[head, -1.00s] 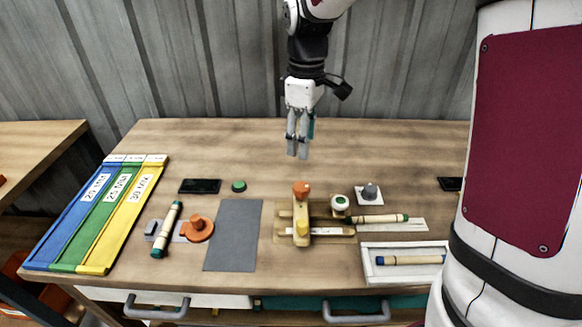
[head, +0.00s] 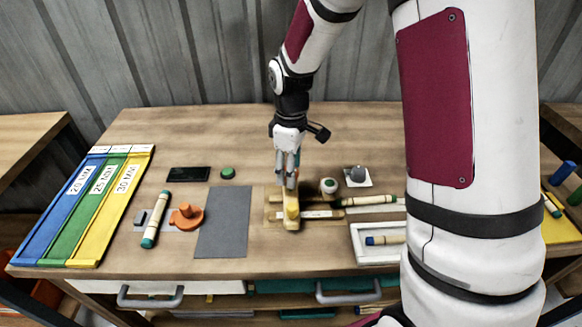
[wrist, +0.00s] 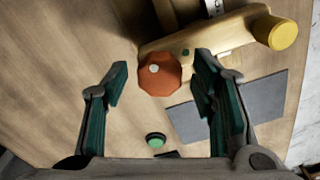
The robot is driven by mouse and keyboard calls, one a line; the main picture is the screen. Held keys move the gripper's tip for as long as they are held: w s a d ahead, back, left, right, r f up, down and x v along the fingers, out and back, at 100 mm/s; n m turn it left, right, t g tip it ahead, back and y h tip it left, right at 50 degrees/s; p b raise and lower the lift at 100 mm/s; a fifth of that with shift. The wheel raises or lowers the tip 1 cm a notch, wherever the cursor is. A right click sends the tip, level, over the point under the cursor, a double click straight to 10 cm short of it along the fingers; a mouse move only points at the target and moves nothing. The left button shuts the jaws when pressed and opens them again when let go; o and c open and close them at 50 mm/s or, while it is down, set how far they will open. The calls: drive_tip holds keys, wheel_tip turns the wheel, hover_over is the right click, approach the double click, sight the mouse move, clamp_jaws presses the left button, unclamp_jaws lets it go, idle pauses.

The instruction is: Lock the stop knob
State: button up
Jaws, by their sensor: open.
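The wooden bending jig (head: 318,217) stands in the middle of the bench. Its orange faceted knob (wrist: 160,75), with a pale dot on top, shows in the wrist view at one end of the jig's arm. A yellow knob (wrist: 283,33) is at the arm's other end. My gripper (head: 287,180) points down over the orange knob and hides most of it in the head view. In the wrist view my gripper (wrist: 162,78) is open, with the knob between and slightly beyond the two green-padded fingers. A gap shows on both sides, so neither finger appears to touch it.
A green button (head: 228,173), a white-and-green knob (head: 329,186) and a grey knob (head: 357,174) stand near the jig. A grey mat (head: 222,222) and an orange handle piece (head: 187,215) lie left. Rattan pieces lie around. The bench's back strip is clear.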

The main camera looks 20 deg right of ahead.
drive_tip(key=shift+c, duration=0.2)
drive_tip(key=c, duration=1.1)
